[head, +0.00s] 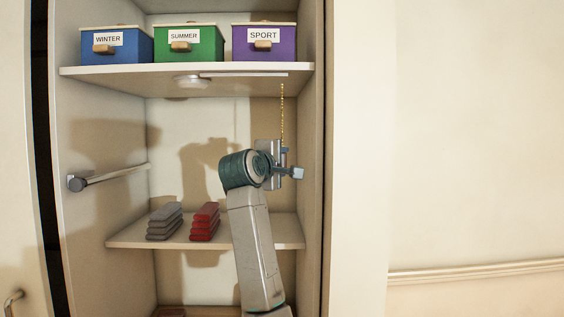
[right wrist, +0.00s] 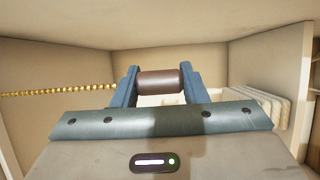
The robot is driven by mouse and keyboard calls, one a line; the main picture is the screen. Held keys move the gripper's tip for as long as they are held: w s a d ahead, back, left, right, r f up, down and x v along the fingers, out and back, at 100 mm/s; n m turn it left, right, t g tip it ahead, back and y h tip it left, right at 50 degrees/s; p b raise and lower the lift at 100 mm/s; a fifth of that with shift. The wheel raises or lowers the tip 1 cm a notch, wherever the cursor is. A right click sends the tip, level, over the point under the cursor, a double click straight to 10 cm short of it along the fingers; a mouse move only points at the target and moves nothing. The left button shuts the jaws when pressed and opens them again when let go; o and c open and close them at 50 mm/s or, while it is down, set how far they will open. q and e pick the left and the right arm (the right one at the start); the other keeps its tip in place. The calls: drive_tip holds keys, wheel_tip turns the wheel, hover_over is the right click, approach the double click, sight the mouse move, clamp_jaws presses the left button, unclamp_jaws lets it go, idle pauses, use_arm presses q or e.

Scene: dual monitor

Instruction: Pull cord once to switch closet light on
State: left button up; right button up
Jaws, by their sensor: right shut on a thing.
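A gold bead cord (head: 282,112) hangs from the underside of the upper closet shelf, near the right wall. In the right wrist view the cord (right wrist: 60,92) runs in from the left towards a brown cylindrical pull knob (right wrist: 158,80). My right gripper (head: 284,154) is at the cord's lower end. Its blue fingers (right wrist: 158,84) are shut on the knob, one at each end. In the head view the knob is too small or hidden to make out. A round white closet light (head: 192,81) is fixed under the upper shelf; I cannot tell whether it is lit. My left gripper is not in view.
Blue (head: 116,45), green (head: 188,43) and purple (head: 264,43) boxes stand on the upper shelf (head: 120,72). A metal rod (head: 112,176) sticks out at the left. Folded grey (head: 165,222) and red (head: 205,223) stacks lie on the lower shelf (head: 270,232).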

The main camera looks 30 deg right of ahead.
drive_tip(key=shift+f, duration=0.4)
drive_tip(key=shift+r, duration=0.85)
drive_tip(key=o, duration=0.6)
drive_tip(key=b+v, duration=0.2)
drive_tip(key=v, duration=0.6)
drive_tip(key=shift+b, duration=0.3)
